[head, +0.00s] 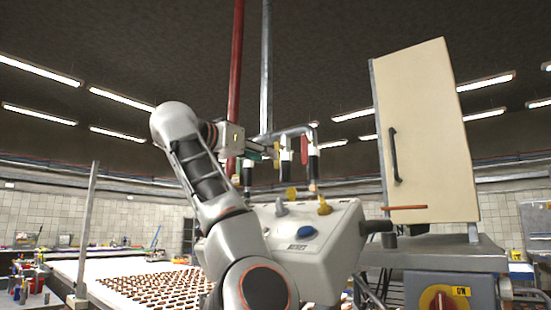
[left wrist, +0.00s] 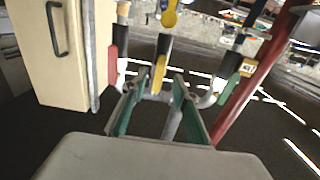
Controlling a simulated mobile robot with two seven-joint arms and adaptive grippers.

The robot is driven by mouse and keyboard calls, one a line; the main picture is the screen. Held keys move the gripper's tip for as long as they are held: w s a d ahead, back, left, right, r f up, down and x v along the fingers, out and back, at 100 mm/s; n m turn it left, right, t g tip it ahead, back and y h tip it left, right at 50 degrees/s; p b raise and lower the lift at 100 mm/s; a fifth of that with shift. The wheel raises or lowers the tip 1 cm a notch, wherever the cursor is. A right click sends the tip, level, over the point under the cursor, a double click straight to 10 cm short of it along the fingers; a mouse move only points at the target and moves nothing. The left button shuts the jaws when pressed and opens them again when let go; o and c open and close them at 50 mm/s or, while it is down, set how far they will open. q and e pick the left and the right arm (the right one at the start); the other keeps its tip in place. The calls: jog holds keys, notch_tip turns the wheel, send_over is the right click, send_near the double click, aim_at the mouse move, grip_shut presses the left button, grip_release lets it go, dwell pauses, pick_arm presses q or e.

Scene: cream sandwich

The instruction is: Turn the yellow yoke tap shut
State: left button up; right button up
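The yellow tap lever (left wrist: 158,72) is at the middle of the grey pipe yoke in the left wrist view, lying along the centre branch. A red lever (left wrist: 113,66) and a green lever (left wrist: 230,88) flank it. My left gripper (left wrist: 157,84) is open, its teal-padded fingers pointing at the yellow lever, one to either side of its near end. I cannot tell whether they touch it. In the head view my left gripper (head: 272,152) is raised at the yoke (head: 295,131); the yellow lever is not clearly seen there. My right gripper is not in view.
A white machine box (head: 335,235) with a blue button (head: 302,232) stands below the yoke. A cream door (head: 425,130) with a black handle stands to the right. A red vertical pipe (head: 235,80) is close to the left gripper. A conveyor with brown pieces (head: 150,288) lies low left.

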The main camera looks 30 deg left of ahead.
aim_at(279, 156)
pick_arm(q)
jog(key=shift+w+d+p, duration=0.15)
jog(key=shift+w+p, duration=0.45)
jog(key=shift+w, duration=2.05)
grip_shut()
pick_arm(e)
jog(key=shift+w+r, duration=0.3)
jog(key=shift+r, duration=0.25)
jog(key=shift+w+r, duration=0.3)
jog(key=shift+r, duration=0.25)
